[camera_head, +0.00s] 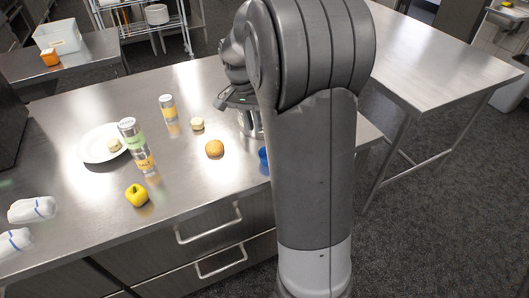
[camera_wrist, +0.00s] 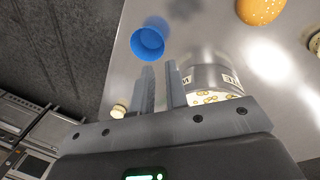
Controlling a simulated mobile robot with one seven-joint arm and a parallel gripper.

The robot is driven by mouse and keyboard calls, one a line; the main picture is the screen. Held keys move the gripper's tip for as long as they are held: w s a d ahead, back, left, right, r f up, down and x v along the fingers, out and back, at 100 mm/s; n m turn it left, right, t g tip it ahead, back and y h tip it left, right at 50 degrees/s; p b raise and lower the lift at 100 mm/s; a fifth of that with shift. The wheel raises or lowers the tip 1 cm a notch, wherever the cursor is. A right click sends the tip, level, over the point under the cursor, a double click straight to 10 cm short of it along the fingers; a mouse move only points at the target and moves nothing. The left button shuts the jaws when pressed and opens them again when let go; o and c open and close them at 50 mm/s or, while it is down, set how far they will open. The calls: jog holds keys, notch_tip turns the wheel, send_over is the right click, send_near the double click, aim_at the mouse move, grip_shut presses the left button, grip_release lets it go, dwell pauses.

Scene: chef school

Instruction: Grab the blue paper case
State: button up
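The blue paper case (camera_wrist: 148,42) is a small round blue cup on the steel counter, in the upper left of the wrist view. In the head view only a blue sliver of it (camera_head: 263,155) shows at the counter's front edge, mostly hidden by my arm. My gripper (camera_wrist: 160,66) has its two fingers a little apart with nothing between them. The fingertips point toward the case and appear just short of it. In the head view my gripper (camera_head: 232,100) is over the counter, partly hidden behind my arm.
A labelled metal canister (camera_wrist: 208,78) stands close to the right finger. An orange-brown round bun (camera_head: 214,148) lies to the left of the case in the head view. A yellow pepper (camera_head: 137,195), shakers (camera_head: 168,107) and a white plate (camera_head: 90,148) are farther left.

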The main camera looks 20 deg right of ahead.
aim_at(260, 151)
jog(key=f, duration=0.4)
jog(key=d+f, duration=0.1)
jog(key=f, duration=0.2)
jog(key=s+f, duration=0.1)
jog(key=f, duration=0.3)
jog(key=shift+d+f, duration=0.3)
grip_shut()
